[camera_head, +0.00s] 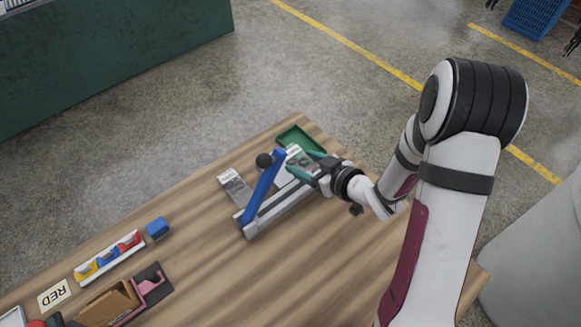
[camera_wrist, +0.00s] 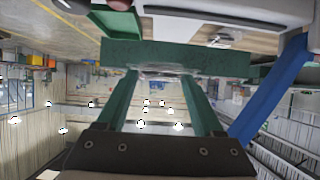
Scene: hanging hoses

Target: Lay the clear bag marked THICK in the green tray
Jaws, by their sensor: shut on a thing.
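The green tray (camera_head: 297,139) lies at the far corner of the table. My gripper (camera_head: 303,163) has green fingers and hangs over the sealer, just on the near side of the tray. It is shut on a clear bag with a pale, printed face (camera_head: 284,160), partly hidden by the sealer's blue lever and the fingers. In the wrist view the wide green jaws (camera_wrist: 175,58) are closed together, with a thin clear edge under them. Another clear bag (camera_head: 235,188) lies flat on the table left of the sealer. I cannot read the marking on either bag.
The table's middle is clear.

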